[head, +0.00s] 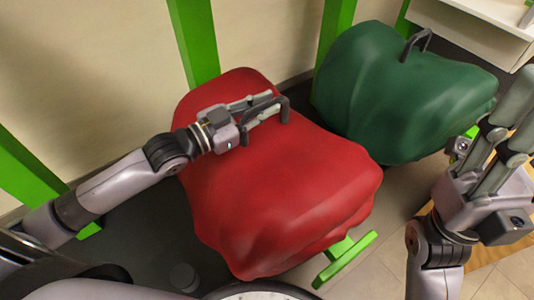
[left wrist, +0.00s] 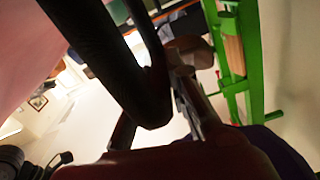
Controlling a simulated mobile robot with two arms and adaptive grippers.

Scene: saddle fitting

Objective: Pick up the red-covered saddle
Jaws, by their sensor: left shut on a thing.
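The red-covered saddle (head: 280,190) sits in the middle of the head view, its red cover draped in folds. A dark handle (head: 285,108) stands on its top. My left gripper (head: 262,108) reaches in from the left and is shut on this handle. In the left wrist view the dark handle (left wrist: 105,55) runs close to the camera between the fingers, with red cover (left wrist: 170,165) along the bottom. My right gripper (head: 506,108) is at the right edge, apart from the red saddle, with its fingers apart and empty.
A green-covered saddle (head: 395,95) with its own dark handle (head: 416,43) stands behind and right of the red one. Green posts (head: 195,40) rise along the wall. A white drawer unit (head: 480,25) is at the top right. Tiled floor (head: 390,260) shows at lower right.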

